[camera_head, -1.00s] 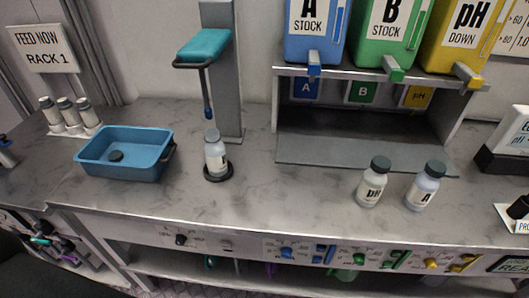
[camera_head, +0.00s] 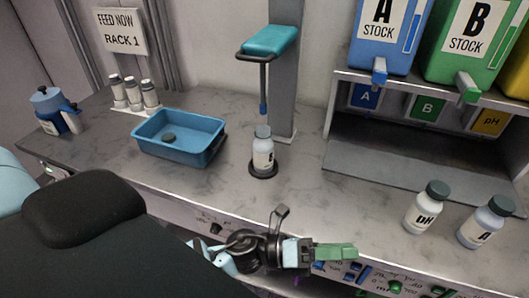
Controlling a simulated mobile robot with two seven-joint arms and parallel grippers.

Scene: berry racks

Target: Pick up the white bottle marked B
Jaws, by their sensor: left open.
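Two more white bottles stand at the right, one marked pH (camera_head: 423,210) and one marked A (camera_head: 484,224). My left gripper (camera_head: 322,245) is open and empty at the counter's front edge, below and right of the bottle on the base, apart from it. My right gripper is not in view.
A blue tray (camera_head: 205,152) with a dark round piece inside is left of the base. A grey post with a teal lever (camera_head: 269,41) rises behind it. Small bottles in a white rack (camera_head: 133,108) stand at the back left. Counter between base and pH bottle is clear.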

